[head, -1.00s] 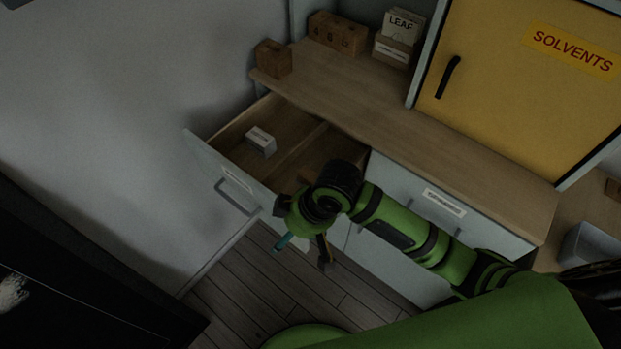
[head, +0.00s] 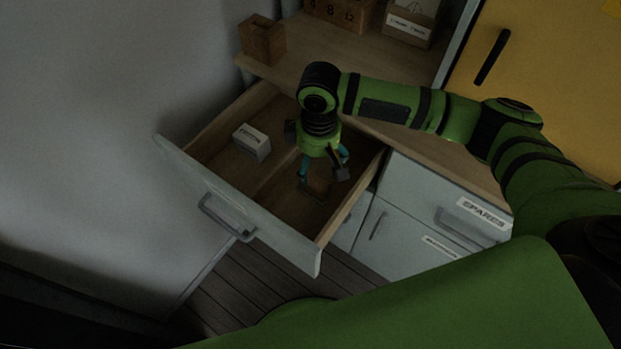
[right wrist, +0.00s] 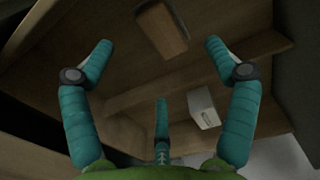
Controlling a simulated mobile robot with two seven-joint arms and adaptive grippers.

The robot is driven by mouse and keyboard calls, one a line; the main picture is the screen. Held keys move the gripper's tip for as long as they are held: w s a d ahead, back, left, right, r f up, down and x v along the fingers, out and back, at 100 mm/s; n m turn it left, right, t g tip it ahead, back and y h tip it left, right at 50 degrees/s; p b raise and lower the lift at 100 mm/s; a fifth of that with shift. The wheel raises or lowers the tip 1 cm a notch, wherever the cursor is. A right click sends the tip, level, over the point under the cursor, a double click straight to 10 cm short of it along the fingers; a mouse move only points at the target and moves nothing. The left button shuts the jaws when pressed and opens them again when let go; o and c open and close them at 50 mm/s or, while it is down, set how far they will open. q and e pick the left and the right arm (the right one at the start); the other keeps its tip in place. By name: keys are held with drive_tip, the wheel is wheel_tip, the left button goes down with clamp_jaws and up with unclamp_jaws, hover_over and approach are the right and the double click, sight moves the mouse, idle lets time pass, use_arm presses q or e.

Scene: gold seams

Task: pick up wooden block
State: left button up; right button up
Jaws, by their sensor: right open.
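A brown wooden block (right wrist: 162,29) lies on the floor of the open drawer, at the top of the right wrist view. In the head view it is mostly hidden by my right gripper (head: 322,176). That gripper points down into the right part of the drawer (head: 240,208), its fingers spread and empty. In the right wrist view the gripper (right wrist: 160,62) has its teal fingers apart, with the block beyond the fingertips and not between them. My left gripper is out of view.
A small white labelled box (head: 252,142) lies in the drawer's left part, beyond a low divider. A wooden cube (head: 262,40) and labelled boxes (head: 408,24) stand on the counter (head: 310,48). A yellow cabinet (head: 530,90) rises at right.

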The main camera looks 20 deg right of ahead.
sight(318, 179)
drive_tip(key=f, duration=0.3)
drive_tip(key=shift+w, duration=0.25)
drive_tip(key=f, duration=0.3)
drive_tip(key=shift+s+d+f+p, duration=0.15)
drive_tip(key=shift+d+f+p, duration=0.05)
drive_tip(key=shift+p, duration=0.2)
drive_tip(key=shift+f, duration=0.6)
drive_tip(key=c, duration=1.1)
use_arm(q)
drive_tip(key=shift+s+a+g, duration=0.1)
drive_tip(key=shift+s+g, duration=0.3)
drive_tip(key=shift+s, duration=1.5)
use_arm(e)
drive_tip(key=shift+c, duration=0.8)
